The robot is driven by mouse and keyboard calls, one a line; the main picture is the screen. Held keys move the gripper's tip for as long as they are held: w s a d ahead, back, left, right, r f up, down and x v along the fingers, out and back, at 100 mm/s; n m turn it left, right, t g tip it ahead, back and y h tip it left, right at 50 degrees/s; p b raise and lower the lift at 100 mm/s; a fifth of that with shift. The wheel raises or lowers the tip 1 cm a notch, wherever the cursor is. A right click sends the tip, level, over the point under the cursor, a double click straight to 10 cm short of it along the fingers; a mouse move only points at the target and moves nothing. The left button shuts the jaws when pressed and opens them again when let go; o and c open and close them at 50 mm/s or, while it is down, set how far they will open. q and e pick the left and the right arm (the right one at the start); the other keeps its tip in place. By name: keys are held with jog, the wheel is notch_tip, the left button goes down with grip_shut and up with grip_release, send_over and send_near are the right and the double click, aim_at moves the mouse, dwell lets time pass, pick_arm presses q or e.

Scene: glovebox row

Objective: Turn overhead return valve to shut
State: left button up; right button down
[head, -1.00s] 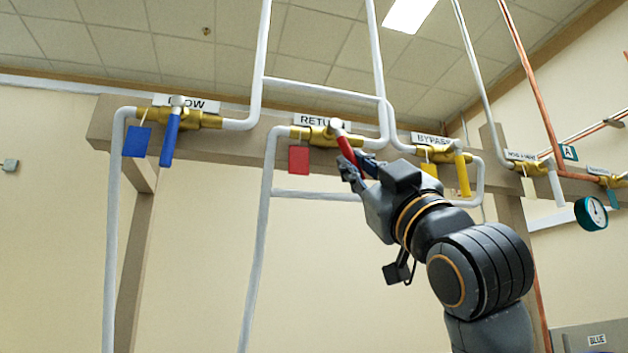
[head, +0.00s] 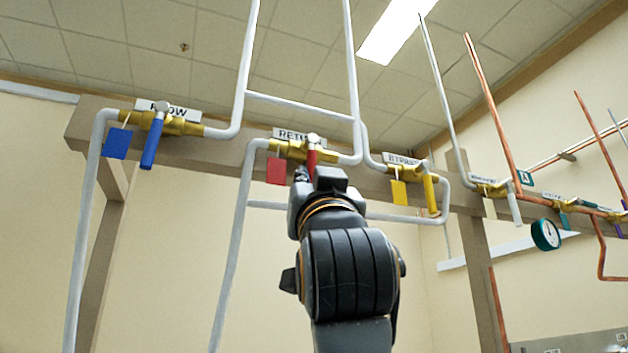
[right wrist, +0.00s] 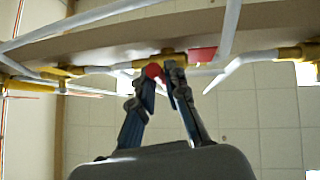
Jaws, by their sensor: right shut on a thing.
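The return valve is a brass body (head: 288,150) under the RETURN label (head: 299,135) on the overhead beam. Its red handle (head: 311,157) points almost straight down in the head view, across the pipe run. My right gripper (head: 307,176) is shut on the red handle from below, and the gripper body hides the handle's lower part. In the right wrist view, the two fingers of my right gripper (right wrist: 163,76) close around the red handle (right wrist: 153,71) just under the brass fitting. A red tag (head: 277,170) hangs left of the handle. My left gripper is out of view.
The blue-handled valve (head: 152,142) is to the left and the yellow-handled bypass valve (head: 431,194) to the right on the same beam (head: 232,152). White pipes (head: 233,230) run close beside my arm. A gauge (head: 545,235) hangs farther right.

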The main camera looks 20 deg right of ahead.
jog(key=c, duration=1.3)
grip_release()
jog(key=shift+c, duration=0.2)
jog(key=v, duration=1.2)
